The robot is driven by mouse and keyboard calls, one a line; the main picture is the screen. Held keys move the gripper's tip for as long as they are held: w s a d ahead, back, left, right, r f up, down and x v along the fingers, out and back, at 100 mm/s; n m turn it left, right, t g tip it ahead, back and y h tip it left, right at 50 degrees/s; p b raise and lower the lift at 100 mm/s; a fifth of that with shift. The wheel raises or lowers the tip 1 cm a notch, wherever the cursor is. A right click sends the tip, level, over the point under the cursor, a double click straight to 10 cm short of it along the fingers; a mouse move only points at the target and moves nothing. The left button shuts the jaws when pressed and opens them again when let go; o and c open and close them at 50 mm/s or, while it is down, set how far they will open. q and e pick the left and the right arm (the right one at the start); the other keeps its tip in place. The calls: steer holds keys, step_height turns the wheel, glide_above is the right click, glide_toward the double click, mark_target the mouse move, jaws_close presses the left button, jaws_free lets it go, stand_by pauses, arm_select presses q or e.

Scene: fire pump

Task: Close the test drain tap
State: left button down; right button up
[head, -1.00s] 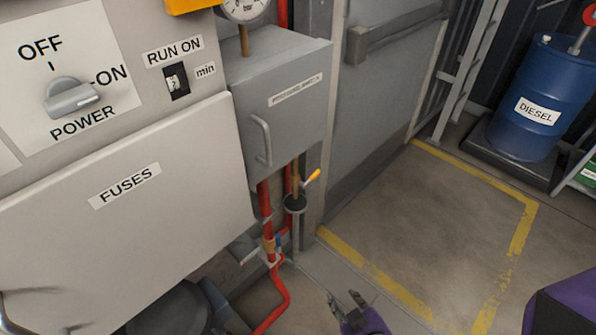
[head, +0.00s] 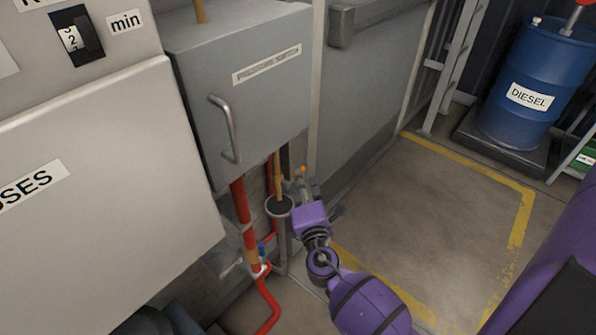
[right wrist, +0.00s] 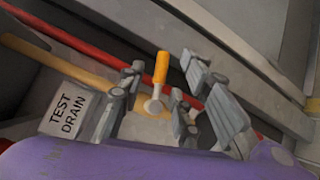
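The test drain tap has a yellow-orange lever (right wrist: 160,68), which lies between the finger pads of my right gripper (right wrist: 164,80) in the right wrist view. The fingers stand apart on either side of the lever, with visible gaps. In the head view my right gripper (head: 304,187) is below the grey cabinet, and only the lever's orange tip (head: 302,169) shows beyond it. Most of the tap is hidden there. A "TEST DRAIN" label (right wrist: 68,110) is left of the fingers in the wrist view. My left gripper is not in view.
A grey cabinet (head: 245,100) with a bar handle hangs above the tap. A red pipe (head: 243,215) and a dark-topped drain cup (head: 279,208) are close left of the gripper. A blue diesel drum (head: 530,100) stands far right. The yellow-marked floor (head: 430,210) is clear.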

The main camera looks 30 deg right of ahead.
steer(key=shift+x, duration=2.25)
jaws_close()
